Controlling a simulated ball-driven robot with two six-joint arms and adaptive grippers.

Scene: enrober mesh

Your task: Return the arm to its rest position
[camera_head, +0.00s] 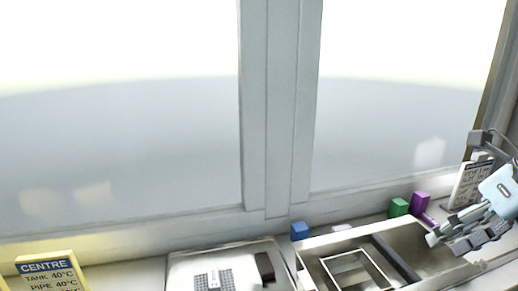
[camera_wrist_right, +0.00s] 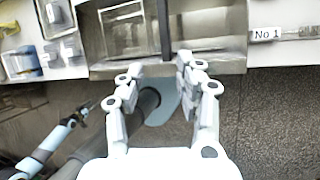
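My right gripper (camera_head: 455,240) is at the right edge of the head view, over the right end of a metal tank. In the right wrist view its two fingers (camera_wrist_right: 157,75) stand apart with a clear gap and nothing between them. They point toward the tank's near edge. My left gripper does not show in the head view. Part of a blue and black arm link shows at the lower left of the wrist view.
The tank (camera_head: 322,240) holds a wire-framed mesh (camera_head: 355,262) and a dark divider. Blue (camera_head: 299,231), green (camera_head: 398,207) and purple (camera_head: 420,202) blocks stand behind it. A printed card (camera_head: 466,186) is close to my right gripper. A yellow-framed sign (camera_head: 45,267) stands at left.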

